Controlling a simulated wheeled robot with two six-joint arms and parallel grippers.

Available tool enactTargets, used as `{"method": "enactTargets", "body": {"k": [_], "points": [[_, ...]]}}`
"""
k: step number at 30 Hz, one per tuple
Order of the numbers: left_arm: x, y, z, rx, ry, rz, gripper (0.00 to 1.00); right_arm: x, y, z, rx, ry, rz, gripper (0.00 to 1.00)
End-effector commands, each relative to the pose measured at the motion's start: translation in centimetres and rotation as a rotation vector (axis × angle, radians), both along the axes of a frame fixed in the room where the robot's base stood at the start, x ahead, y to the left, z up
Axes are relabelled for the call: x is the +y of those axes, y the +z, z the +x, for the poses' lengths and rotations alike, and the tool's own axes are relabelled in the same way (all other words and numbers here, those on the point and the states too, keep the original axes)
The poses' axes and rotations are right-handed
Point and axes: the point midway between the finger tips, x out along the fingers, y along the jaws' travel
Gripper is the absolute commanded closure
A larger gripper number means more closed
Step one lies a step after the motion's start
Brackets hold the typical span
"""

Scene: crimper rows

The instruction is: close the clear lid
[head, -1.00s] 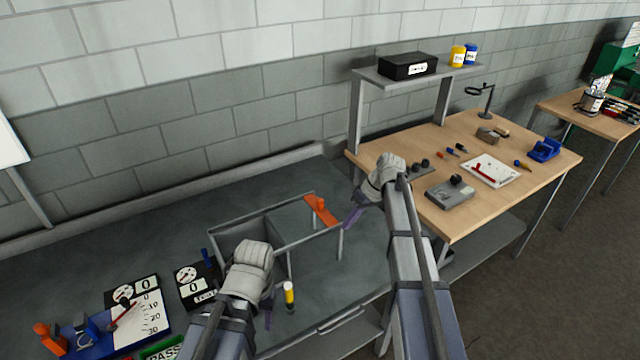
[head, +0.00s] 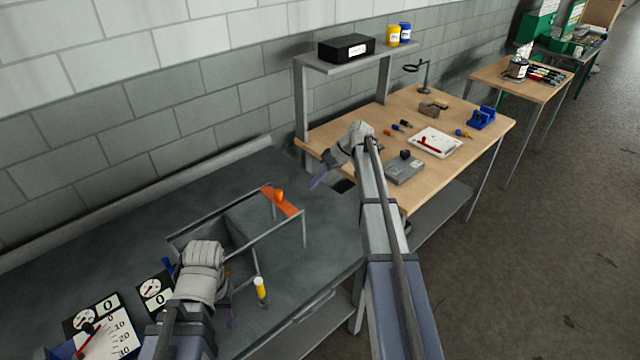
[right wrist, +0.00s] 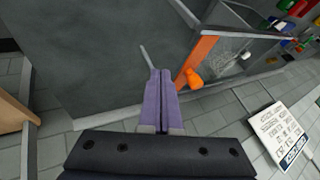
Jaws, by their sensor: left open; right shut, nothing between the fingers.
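The clear lid shows as a thin grey-edged frame with an orange strip (head: 284,204) and an orange knob (head: 279,195) at its right end, on the dark bench. Its clear panel is hard to see, and I cannot tell its exact angle. The orange knob also shows in the right wrist view (right wrist: 193,77). My right gripper (head: 316,181) is shut and empty, right of the knob and apart from it in the head view. My left gripper (head: 231,300) is open at the frame's near left side; its hand hides part of the frame.
A yellow-and-white cylinder (head: 260,287) stands near the left gripper. Gauge cards (head: 155,290) lie at the left. A wooden bench (head: 400,130) with a shelf, a grey device (head: 405,168) and a white tray (head: 436,142) stands at the right. A wall runs behind.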

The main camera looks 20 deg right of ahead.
Motion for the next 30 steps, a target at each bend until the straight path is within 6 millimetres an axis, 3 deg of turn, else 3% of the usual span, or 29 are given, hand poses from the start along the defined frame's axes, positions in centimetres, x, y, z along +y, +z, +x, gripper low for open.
{"method": "enactTargets", "body": {"k": [1, 7, 16, 30], "points": [[0.0, -1.5, 0.0, 0.0, -0.002, 0.0, 0.5, 0.6, -1.5, 0.2, 0.0, 0.002, 0.0, 1.0], [0.0, -3.9, 0.0, 0.0, -0.007, 0.001, 0.5, 2.4, -3.9, 0.8, 0.0, 0.002, 0.0, 1.0], [0.0, -3.2, 0.0, 0.0, -0.006, 0.001, 0.5, 5.7, -3.2, -0.5, -0.001, 0.001, 0.0, 1.0], [0.0, -3.2, 0.0, 0.0, -0.006, 0.001, 0.5, 6.1, -3.2, -0.6, 0.001, -0.001, 0.0, 1.0]]}}
